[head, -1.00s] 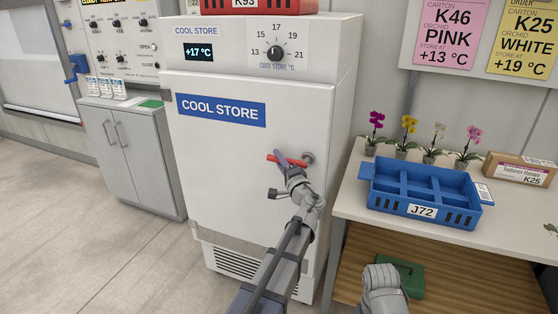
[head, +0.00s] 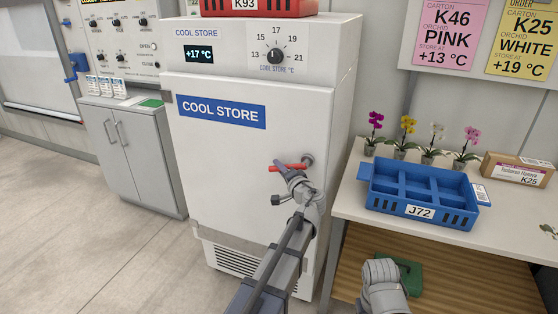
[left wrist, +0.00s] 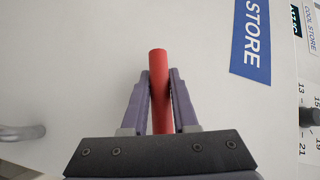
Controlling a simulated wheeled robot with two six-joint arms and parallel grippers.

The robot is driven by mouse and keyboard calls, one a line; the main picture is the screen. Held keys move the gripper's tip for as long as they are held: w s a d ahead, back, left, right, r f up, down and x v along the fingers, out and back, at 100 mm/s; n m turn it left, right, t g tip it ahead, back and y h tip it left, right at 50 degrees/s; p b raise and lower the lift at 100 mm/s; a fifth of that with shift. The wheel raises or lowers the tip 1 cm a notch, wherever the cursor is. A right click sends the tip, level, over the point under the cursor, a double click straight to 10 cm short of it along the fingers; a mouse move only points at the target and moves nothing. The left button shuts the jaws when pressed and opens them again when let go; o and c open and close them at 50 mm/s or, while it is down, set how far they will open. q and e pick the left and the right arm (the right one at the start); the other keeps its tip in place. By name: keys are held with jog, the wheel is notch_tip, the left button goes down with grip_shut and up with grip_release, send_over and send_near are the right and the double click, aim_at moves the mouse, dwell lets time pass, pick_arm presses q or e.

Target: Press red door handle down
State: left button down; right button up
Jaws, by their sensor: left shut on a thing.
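The red door handle (head: 295,167) is on the front of the white cool store door (head: 235,150), near its right edge. It lies about level in the head view, beside its grey mount (head: 308,159). My left gripper (head: 281,167) is shut on the handle near its free end. In the left wrist view the red bar (left wrist: 160,90) stands between the two fingers of the gripper (left wrist: 160,85), which touch it on both sides. The door looks closed. My right gripper is not seen; only part of my right arm shows at the bottom.
A table with a blue tray (head: 376,200), several orchids and a brown carton (head: 518,168) stands right of the cool store. A green case (head: 411,277) is on the shelf below. A grey cabinet (head: 133,160) is on the left. The floor in front is clear.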

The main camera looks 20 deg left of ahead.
pick_arm(q)
jog(key=d+f+n+g+h+p, duration=0.2)
jog(key=d+f+n+h+p, duration=0.2)
jog(key=h, duration=0.1)
jog(key=shift+f+h+p, duration=0.35)
jog(key=shift+f+h, duration=0.05)
dwell(0.7)
jog(key=c, duration=0.7)
grip_release()
jog(key=p+v, duration=0.4)
jog(key=v, duration=0.3)
jog(key=shift+s+d+r, duration=0.2)
jog(key=shift+r, duration=0.05)
